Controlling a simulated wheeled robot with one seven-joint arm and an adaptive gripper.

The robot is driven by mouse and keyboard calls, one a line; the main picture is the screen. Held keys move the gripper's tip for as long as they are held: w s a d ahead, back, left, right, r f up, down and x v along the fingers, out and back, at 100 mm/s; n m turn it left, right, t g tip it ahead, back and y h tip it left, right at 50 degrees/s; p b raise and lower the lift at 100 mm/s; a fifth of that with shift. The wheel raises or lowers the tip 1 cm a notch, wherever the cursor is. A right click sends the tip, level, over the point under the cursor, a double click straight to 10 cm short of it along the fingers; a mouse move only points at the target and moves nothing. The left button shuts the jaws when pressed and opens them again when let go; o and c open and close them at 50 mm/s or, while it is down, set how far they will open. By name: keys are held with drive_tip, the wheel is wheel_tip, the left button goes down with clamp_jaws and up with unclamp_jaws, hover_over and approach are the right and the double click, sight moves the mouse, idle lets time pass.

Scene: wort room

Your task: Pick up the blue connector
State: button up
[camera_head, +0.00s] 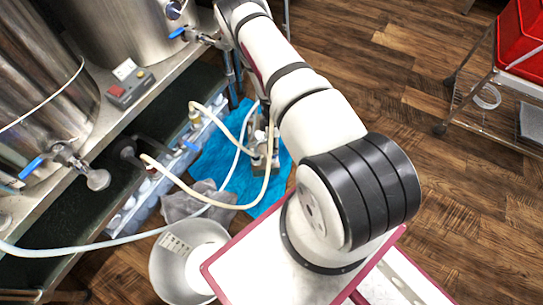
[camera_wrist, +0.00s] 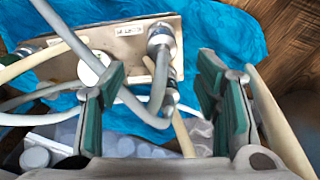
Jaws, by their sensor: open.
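I cannot clearly pick out a blue connector in either view. In the wrist view, my gripper (camera_wrist: 163,66) is open, with green-padded fingers apart and nothing held between them. Beyond the fingers is a pump plate (camera_wrist: 125,42) with a metal hose fitting (camera_wrist: 161,38) and a grey hose (camera_wrist: 75,42). The hose crosses the space between the fingers as seen from the wrist; whether it touches them I cannot tell. In the head view the pump (camera_head: 262,152) stands on a blue cloth (camera_head: 215,165), and my arm hides my gripper.
Steel kettles with blue-handled valves (camera_head: 32,168) stand on a bench at left. Pale hoses (camera_head: 165,172) loop to the pump. A white bucket (camera_head: 165,262) and grey cloth (camera_head: 190,203) are in front. A cart with a red bin (camera_head: 520,40) stands right. Wooden floor (camera_head: 400,85) is clear between.

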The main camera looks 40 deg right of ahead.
wheel_tip(320, 180, down, 4)
drive_tip(key=shift+f+b, duration=0.15)
drive_tip(key=shift+b, duration=0.4)
drive_tip(key=shift+s+f+b, duration=0.2)
drive_tip(key=shift+f+b, duration=0.95)
drive_tip(key=shift+f, duration=1.5)
drive_tip(key=shift+c, duration=0.6)
drive_tip(key=c, duration=1.3)
